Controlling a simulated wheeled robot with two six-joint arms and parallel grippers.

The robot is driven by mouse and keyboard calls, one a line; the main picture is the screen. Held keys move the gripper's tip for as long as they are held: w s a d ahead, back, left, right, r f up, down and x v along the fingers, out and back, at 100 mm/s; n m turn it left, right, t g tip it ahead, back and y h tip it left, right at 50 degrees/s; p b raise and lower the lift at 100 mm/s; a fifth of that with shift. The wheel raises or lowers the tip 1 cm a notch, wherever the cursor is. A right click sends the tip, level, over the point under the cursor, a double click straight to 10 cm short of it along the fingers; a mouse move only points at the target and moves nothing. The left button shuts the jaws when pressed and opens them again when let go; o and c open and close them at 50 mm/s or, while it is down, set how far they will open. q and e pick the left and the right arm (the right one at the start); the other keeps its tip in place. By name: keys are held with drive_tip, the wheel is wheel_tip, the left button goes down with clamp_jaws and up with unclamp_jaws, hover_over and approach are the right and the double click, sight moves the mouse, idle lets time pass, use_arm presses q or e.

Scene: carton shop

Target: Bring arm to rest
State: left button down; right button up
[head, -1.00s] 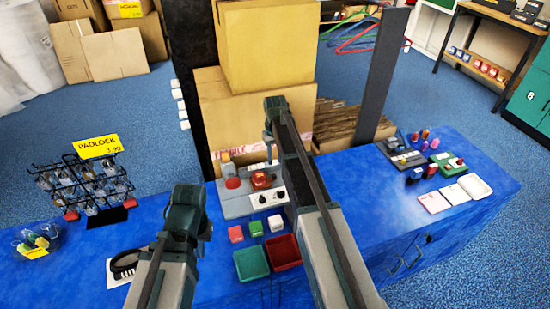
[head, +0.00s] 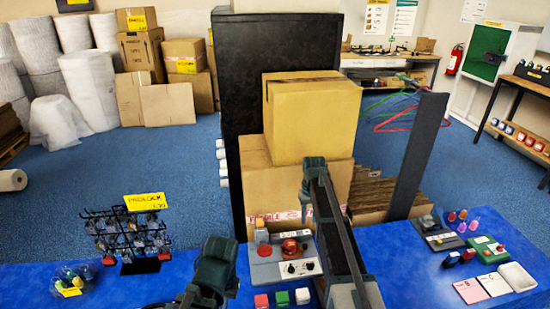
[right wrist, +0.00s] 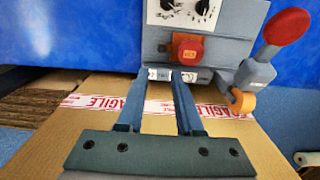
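My right arm reaches forward over the blue counter (head: 395,262) in the head view. Its gripper (head: 307,208) hangs in front of the cardboard boxes, above the far side of the control panel (head: 265,272). In the right wrist view the two fingers of this gripper (right wrist: 159,76) are apart with nothing between them; carton and red-and-white tape show through the gap. The panel's red button (right wrist: 187,50) lies just beyond the tips. My left arm's end (head: 215,262) is low in the head view, left of the panel. Its fingers cannot be made out.
A yellow carton (head: 312,118) sits on a brown box (head: 238,190) behind the counter, between a black panel (head: 277,60) and a grey post (head: 418,155). A padlock rack (head: 127,237) stands at left. Small goods and trays lie at right.

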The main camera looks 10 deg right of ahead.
drive_tip(key=s+a+n, duration=0.1)
drive_tip(key=s+a, duration=0.5)
drive_tip(key=s, duration=0.3)
drive_tip(key=s+a+n, duration=0.1)
drive_tip(key=s+a, duration=0.6)
drive_tip(key=s, duration=0.3)
drive_tip(key=s+a+n+h, duration=0.1)
drive_tip(key=s+a, duration=0.5)
drive_tip(key=s, duration=0.3)
drive_tip(key=shift+s+a+n, duration=0.15)
drive_tip(key=shift+s+n, duration=0.2)
drive_tip(key=shift+n, duration=0.05)
